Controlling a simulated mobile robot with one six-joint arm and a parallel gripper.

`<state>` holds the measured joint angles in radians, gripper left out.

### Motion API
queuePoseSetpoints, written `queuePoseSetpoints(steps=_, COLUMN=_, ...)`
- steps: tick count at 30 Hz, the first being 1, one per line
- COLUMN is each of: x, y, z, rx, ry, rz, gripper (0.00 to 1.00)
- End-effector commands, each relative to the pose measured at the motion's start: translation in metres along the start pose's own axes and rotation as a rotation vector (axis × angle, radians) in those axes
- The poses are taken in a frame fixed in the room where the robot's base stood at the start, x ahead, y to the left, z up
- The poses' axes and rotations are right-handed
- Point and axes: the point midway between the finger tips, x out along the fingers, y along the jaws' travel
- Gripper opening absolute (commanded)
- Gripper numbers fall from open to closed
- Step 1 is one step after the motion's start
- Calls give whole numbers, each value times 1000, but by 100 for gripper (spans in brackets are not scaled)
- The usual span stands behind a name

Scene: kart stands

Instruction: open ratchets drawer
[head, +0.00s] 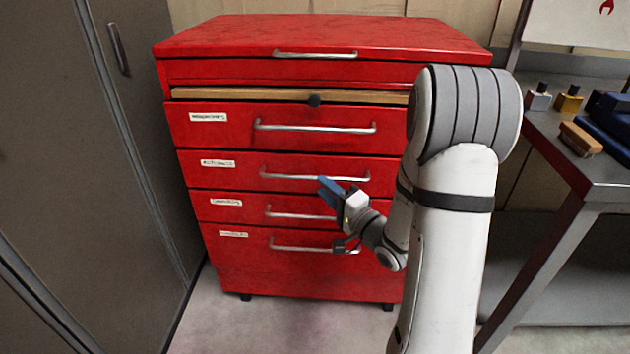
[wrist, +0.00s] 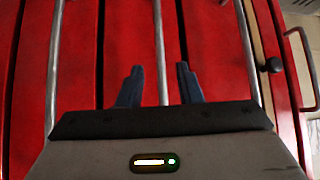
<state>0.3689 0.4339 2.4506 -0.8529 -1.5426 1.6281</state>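A red cabinet (head: 300,265) holds several drawers, each with a metal bar handle; the small white labels are too blurred to read with certainty. My gripper (head: 325,184) is in front of the second labelled drawer (head: 218,178), near its handle (head: 290,177). In the wrist view my gripper (wrist: 160,72) is open, with blue fingers apart. The same handle (wrist: 159,35) runs between them in the picture; whether it is within their depth I cannot tell. This drawer looks closed. My gripper hides part of the handles in the head view.
A wooden strip with a dark knob (head: 314,100) shows above the first labelled drawer. A grey locker (head: 70,120) stands close on the left. Other handles (wrist: 55,60) run parallel beside my fingers.

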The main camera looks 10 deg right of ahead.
Motion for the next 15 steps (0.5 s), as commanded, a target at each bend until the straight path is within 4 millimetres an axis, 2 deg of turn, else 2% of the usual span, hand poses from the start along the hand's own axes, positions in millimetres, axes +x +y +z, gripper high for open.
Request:
queuePoseSetpoints(steps=6, x=35, y=1, z=-1, rx=-3, ry=2, rz=-1, gripper=32)
queuePoseSetpoints(steps=10, x=47, y=1, z=-2, rx=-3, ry=5, rz=1, gripper=32)
queuePoseSetpoints(steps=15, x=52, y=0, z=-3, rx=-3, ry=7, rz=3, gripper=32)
